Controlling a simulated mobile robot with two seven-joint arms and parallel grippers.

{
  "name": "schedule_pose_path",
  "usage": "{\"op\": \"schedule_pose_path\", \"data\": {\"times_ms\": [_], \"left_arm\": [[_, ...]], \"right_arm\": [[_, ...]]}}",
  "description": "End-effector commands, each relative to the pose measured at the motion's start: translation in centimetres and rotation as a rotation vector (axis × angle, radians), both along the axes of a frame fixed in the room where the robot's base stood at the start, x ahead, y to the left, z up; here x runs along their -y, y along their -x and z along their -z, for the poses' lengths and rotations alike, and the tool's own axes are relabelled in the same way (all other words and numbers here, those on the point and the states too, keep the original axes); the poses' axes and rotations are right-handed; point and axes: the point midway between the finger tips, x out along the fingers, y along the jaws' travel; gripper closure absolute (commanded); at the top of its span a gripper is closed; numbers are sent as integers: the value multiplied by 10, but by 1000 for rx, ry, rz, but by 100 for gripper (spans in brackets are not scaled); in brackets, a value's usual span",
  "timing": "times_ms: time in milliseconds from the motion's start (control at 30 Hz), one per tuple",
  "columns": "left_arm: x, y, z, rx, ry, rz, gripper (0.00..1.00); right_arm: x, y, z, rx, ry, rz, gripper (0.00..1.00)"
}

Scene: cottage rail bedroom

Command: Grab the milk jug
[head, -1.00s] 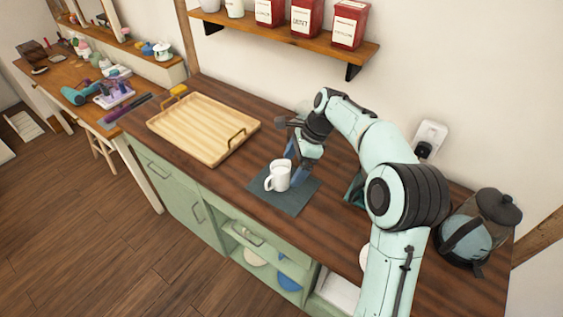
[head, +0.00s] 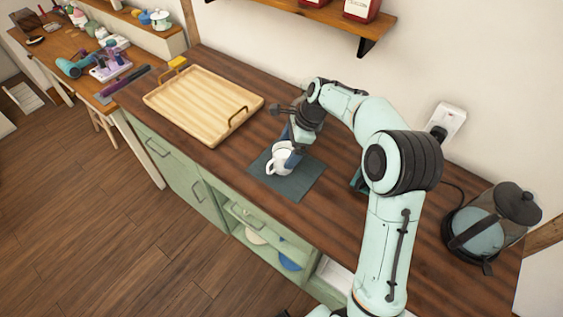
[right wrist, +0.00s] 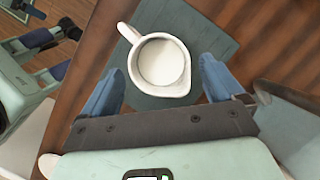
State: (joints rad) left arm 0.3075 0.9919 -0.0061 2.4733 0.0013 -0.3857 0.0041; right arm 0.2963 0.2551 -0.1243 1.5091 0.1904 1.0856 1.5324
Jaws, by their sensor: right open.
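The milk jug (head: 279,161) is white, with a handle on its left and a pale inside. It stands upright on a dark grey mat (head: 300,184) on the wooden counter. My right gripper (head: 291,148) is at the jug, partly in front of it in the head view. In the right wrist view the milk jug (right wrist: 161,63) shows from above, between and just ahead of the two open blue fingers of the right gripper (right wrist: 160,80). Contact with it cannot be told. Teal and blue parts at the left edge there look like my other arm; its jaws are unclear.
A wooden tray with handles (head: 205,102) lies to the left of the mat. A glass French press (head: 495,225) stands at the right end of the counter. A shelf with red tins (head: 362,8) hangs above. Counter around the mat's left and front is clear.

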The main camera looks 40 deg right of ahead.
Motion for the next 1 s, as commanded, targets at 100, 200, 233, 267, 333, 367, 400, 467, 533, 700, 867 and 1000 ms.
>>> {"op": "schedule_pose_path", "data": {"times_ms": [100, 200, 233, 267, 333, 367, 400, 467, 533, 700, 867, 1000], "left_arm": [[0, 0, 0, 0, 0, 0, 9], [0, 1, 1, 0, 0, 0, 9], [0, 1, 1, 0, 0, 0, 9], [0, 1, 1, -1, 0, 0, 9], [0, 1, 3, -1, 0, 0, 9], [0, 2, 3, -1, 0, 0, 9], [0, 2, 3, -2, 1, 1, 9], [0, 2, 3, -2, 1, 1, 9], [0, 2, 3, -2, 1, 1, 9], [0, 2, 3, -2, 1, 1, 9], [0, 2, 3, -2, 1, 1, 9], [0, 2, 3, -2, 1, 1, 9]], "right_arm": [[-5, -3, 7, -2, -1, -1, 6], [-13, -7, 20, -3, -2, -2, 6], [-16, -9, 24, -3, -2, -2, 6], [-18, -10, 28, -2, -3, -2, 6], [-20, -12, 37, -2, -1, -1, 6], [-21, -13, 40, -2, -1, -1, 6], [-22, -13, 43, -1, 0, 0, 6], [-23, -14, 45, 0, 0, 0, 6], [-24, -14, 46, 0, 0, 0, 6], [-24, -14, 45, 1, 0, 0, 9], [-24, -15, 45, 1, 0, 0, 61], [-23, -15, 44, 2, 0, 0, 74]]}}
